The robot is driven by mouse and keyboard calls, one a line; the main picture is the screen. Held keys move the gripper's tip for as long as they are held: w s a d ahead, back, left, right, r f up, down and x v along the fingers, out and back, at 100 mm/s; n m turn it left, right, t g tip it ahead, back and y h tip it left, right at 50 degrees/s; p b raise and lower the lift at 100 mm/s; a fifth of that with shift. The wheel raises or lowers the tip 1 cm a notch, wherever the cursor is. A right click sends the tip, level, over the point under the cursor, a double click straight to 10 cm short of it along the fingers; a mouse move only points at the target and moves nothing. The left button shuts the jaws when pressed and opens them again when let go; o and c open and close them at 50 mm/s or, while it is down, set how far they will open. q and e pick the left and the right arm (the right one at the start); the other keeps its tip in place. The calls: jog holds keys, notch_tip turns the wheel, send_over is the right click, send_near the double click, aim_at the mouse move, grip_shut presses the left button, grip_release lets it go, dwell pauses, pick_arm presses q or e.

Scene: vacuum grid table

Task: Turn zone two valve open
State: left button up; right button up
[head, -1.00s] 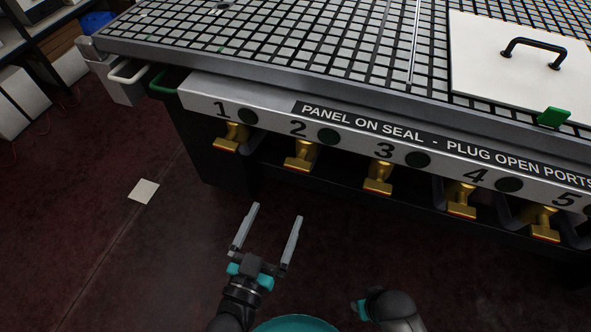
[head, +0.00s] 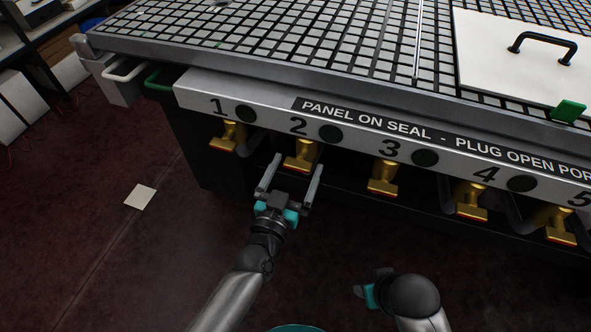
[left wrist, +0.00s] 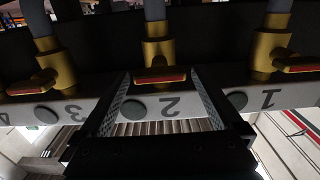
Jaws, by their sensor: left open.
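The zone two valve (head: 302,156) is a brass body with a crosswise, red-edged handle, below the number 2 on the table's front panel. It also shows in the left wrist view (left wrist: 157,57), with its handle (left wrist: 160,76) between the fingers in the picture. My left gripper (head: 293,168) is open, its fingers on either side of the valve handle in the head view. I cannot tell whether they touch it. In the left wrist view the open fingers (left wrist: 160,85) point at the valve. My right gripper (head: 366,290) is at the bottom, partly hidden by its arm.
Similar brass valves stand at number 1 (head: 228,136), 3 (head: 383,177), 4 (head: 470,200) and 5 (head: 558,225). Dark round indicators line the front panel (head: 185,93). A white panel with a black handle (head: 480,55) lies on the grid table.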

pick_arm(q)
jog(key=c, duration=1.2)
jog(key=shift+c, duration=0.2)
